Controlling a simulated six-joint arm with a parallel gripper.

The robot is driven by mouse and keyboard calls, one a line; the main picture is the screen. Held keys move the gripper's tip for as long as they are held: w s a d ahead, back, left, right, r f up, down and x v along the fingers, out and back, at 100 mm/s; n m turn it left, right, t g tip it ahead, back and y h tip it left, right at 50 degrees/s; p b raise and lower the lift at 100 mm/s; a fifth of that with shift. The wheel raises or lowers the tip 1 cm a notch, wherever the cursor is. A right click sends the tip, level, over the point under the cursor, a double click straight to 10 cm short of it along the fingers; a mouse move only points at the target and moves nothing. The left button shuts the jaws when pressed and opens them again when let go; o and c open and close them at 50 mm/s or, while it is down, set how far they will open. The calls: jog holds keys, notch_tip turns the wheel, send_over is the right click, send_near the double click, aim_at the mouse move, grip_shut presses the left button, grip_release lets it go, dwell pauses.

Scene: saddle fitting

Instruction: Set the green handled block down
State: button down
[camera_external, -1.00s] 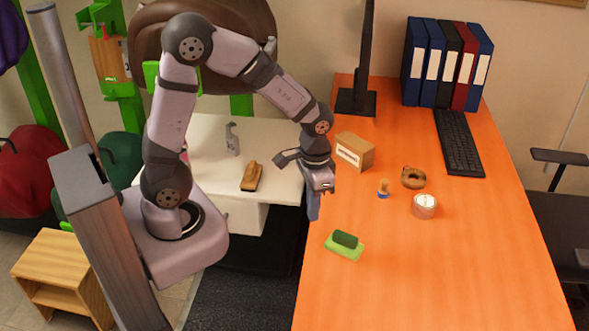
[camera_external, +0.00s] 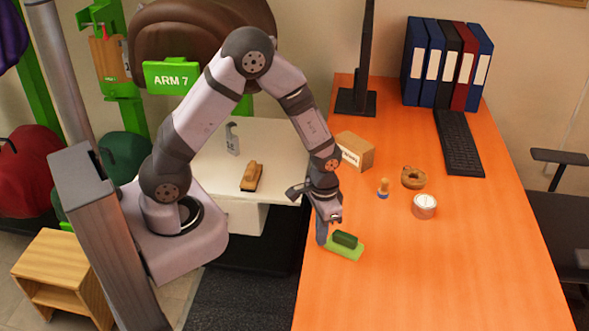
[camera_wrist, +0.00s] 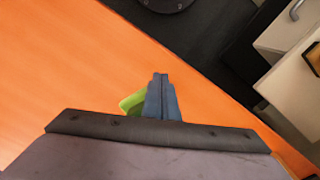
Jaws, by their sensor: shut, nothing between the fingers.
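The green handled block (camera_external: 345,247) lies on the orange desk near its left edge, a light green base with a dark green handle on top. My gripper (camera_external: 322,238) is shut and empty, pointing down just left of the block and close to it. I cannot tell whether the fingers touch the block. In the wrist view my shut fingers (camera_wrist: 161,95) cover most of the block, and only a light green part of the block (camera_wrist: 132,102) shows to their left.
On the orange desk (camera_external: 440,280) stand a cardboard box (camera_external: 355,151), a small wooden-handled stamp (camera_external: 383,188), a tape roll (camera_external: 413,177) and a round tin (camera_external: 424,206). A wooden-backed brush (camera_external: 251,177) lies on the white table (camera_external: 275,150). The desk's front is clear.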

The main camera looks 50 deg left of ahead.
jog(key=shift+w+d, duration=0.2)
jog(key=shift+w, duration=0.45)
jog(key=shift+w, duration=0.1)
jog(key=w+d, duration=0.1)
jog(key=w, duration=0.3)
jog(key=w+d, duration=0.1)
jog(key=w, duration=0.2)
jog(key=w+d, duration=0.2)
jog(key=w, duration=0.2)
jog(key=shift+w, duration=0.3)
